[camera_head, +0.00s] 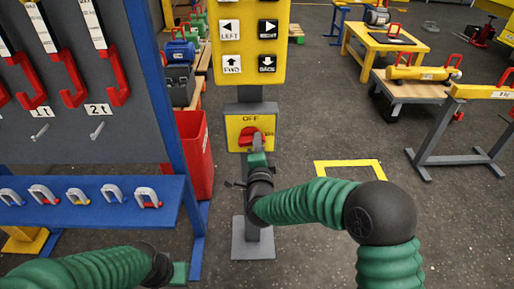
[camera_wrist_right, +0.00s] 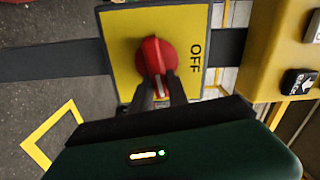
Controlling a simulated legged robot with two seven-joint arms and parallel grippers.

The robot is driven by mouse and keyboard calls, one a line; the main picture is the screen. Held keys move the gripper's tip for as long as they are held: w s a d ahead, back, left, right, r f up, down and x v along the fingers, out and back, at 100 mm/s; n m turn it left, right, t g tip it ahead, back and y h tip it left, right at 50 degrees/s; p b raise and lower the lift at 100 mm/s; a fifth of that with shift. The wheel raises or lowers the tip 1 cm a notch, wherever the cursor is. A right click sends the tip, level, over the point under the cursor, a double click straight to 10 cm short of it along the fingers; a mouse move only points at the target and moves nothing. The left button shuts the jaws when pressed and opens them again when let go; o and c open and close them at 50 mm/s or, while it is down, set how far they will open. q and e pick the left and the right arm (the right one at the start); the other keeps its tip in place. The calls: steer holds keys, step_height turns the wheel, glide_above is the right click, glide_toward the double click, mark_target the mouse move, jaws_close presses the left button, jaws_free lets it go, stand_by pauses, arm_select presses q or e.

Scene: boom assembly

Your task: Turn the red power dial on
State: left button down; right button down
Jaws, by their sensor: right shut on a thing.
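The red power dial (camera_head: 248,137) sits on a yellow plate (camera_head: 233,122) marked OFF at the top, on a grey post. In the right wrist view the red dial (camera_wrist_right: 153,56) shows on the yellow plate (camera_wrist_right: 188,22), with OFF (camera_wrist_right: 195,58) printed to its right. My right gripper (camera_head: 256,142) is at the dial, its fingers (camera_wrist_right: 158,90) shut on the dial's handle. The lower part of the plate is partly hidden by the gripper. My left gripper (camera_head: 181,273) is low at the bottom left, away from the dial; its fingers are not clear.
A yellow control box (camera_head: 250,50) with arrow buttons is above the dial plate. A blue-framed rack (camera_head: 90,60) with red hooks and shackles stands at left, with a red bin (camera_head: 194,155) beside it. Tables and a grey trestle (camera_head: 455,130) are at right; the floor between is open.

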steer(key=shift+f+m+b, duration=0.5)
steer(key=shift+m+b, duration=0.1)
steer(key=shift+m, duration=0.3)
steer(key=c, duration=1.3)
jaws_free()
steer(key=shift+s+d, duration=0.1)
steer(key=shift+d, duration=0.05)
steer(key=shift+r, duration=0.1)
steer(key=s+p, duration=0.2)
steer(key=s, duration=1.4)
steer(key=shift+s, duration=0.35)
